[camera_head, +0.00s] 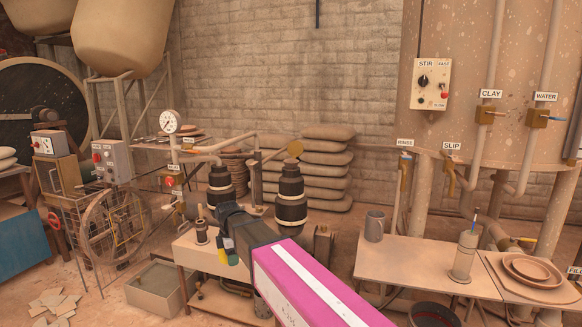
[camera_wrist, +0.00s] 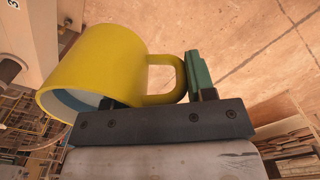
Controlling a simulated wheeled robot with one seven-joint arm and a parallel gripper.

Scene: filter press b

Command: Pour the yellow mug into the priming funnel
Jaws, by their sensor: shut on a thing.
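The yellow mug (camera_wrist: 95,65) is in my gripper (camera_wrist: 165,92), which is shut on it at its handle. In the wrist view the mug's mouth faces the lower left and a pale bluish inside shows; I cannot tell how full it is. In the head view my gripper (camera_head: 229,240) is over the small pump bench, and only a small yellow patch of the mug (camera_head: 232,258) shows. A brown fitting with an upright stem (camera_head: 201,231) stands on the bench just left of my gripper. I cannot tell for sure which part is the priming funnel.
Dark ribbed pump columns (camera_head: 291,197) stand behind my gripper. A grey mug (camera_head: 374,226) and a cylinder (camera_head: 465,255) stand on the right table (camera_head: 420,262). A spoked wheel (camera_head: 113,225) is at the left, and a grey bin (camera_head: 154,288) is on the floor.

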